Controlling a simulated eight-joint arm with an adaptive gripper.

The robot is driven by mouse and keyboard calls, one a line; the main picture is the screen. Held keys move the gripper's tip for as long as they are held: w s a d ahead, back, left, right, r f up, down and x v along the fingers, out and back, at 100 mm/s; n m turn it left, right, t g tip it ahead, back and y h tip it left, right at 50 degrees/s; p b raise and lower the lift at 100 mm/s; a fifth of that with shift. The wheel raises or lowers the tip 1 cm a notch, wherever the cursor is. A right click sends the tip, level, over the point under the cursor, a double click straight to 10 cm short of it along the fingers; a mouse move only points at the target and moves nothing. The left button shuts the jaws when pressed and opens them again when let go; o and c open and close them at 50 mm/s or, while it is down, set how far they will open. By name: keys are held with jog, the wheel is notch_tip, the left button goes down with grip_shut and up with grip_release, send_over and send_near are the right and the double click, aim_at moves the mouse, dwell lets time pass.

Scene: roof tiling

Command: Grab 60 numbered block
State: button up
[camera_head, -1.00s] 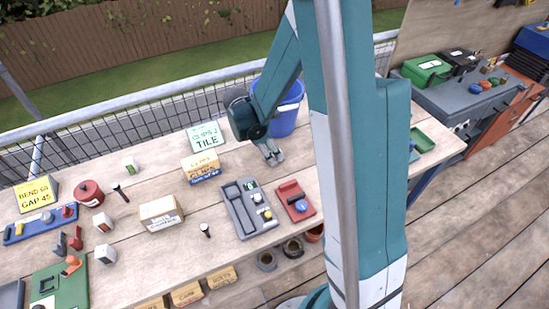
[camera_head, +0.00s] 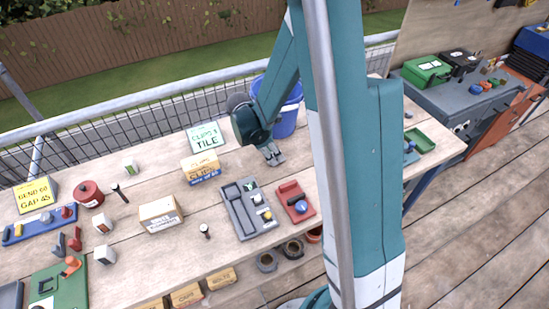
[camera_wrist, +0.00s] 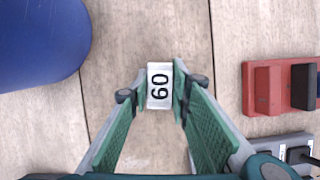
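The block numbered 60 (camera_wrist: 159,86) is a small pale metallic block with dark digits. In the wrist view it sits between my fingertips, against the wooden tabletop. My gripper (camera_wrist: 160,92) has a finger on each side of the block, very close to its sides; the fingers look open, with no clear contact. In the head view my gripper (camera_head: 274,157) points down at the table, right of the "60 tile" sign. The block cannot be made out in the head view.
A blue bucket (camera_head: 286,122) stands close behind my gripper. The red holder (camera_head: 295,202) and grey tray (camera_head: 236,212) lie in front. A cardboard box (camera_head: 201,165) is to the left. Bare tabletop (camera_wrist: 150,25) surrounds the block.

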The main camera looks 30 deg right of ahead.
jog(key=c, duration=0.3)
jog(key=shift+r, duration=0.15)
jog(key=shift+r+p, duration=0.75)
jog(key=shift+r, duration=4.15)
